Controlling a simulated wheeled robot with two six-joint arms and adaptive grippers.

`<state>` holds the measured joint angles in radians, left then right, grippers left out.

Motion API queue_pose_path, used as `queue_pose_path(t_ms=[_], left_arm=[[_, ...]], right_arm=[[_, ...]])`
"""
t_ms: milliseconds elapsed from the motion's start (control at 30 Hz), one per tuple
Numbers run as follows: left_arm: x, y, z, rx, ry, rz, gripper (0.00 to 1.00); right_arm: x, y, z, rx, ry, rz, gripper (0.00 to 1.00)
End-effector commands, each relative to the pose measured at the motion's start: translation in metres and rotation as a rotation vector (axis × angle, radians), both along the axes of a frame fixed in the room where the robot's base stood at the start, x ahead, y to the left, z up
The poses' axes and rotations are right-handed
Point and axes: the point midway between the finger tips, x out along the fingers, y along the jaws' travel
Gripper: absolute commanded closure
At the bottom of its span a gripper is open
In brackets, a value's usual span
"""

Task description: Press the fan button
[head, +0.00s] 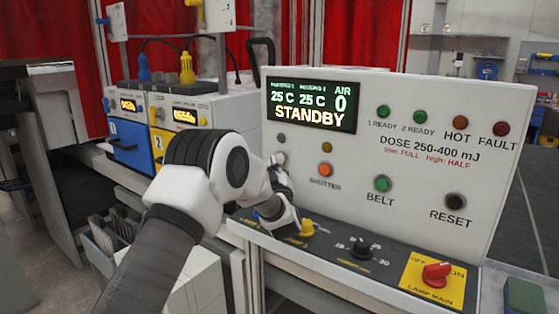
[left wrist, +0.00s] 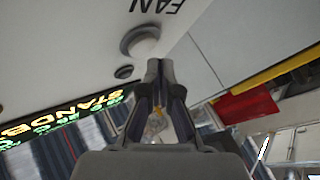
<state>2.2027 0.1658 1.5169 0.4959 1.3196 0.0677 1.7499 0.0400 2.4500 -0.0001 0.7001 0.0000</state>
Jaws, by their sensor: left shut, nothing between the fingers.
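The fan button is a pale grey round knob (left wrist: 140,40) on the white control panel, beside the upside-down FAN label (left wrist: 165,6) in the left wrist view. In the head view it shows (head: 280,158) at the panel's left edge, under a small dark lamp (head: 281,138); its label is hidden there. My left gripper (head: 279,170) is shut and empty at the panel's left part. In the left wrist view its fingertips (left wrist: 160,66) are just beside the button's edge. I cannot tell whether they touch it. My right gripper is not in view.
The display (head: 312,105) reads STANDBY, with AIR at 0. The orange shutter button (head: 325,170), green belt button (head: 382,184) and black reset button (head: 455,202) are to the right. A yellow knob (head: 306,228) and the red lamp switch (head: 437,271) sit on the lower ledge.

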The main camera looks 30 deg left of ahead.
Motion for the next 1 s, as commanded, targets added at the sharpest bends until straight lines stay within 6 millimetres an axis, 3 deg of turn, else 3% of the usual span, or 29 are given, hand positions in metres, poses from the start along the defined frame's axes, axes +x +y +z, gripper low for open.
queue_pose_path(t_ms=[1000], left_arm=[[0.0076, -0.0006, -0.0007, 0.001, -0.001, 0.0, 1.0]], right_arm=[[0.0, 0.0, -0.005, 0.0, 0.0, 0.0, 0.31]])
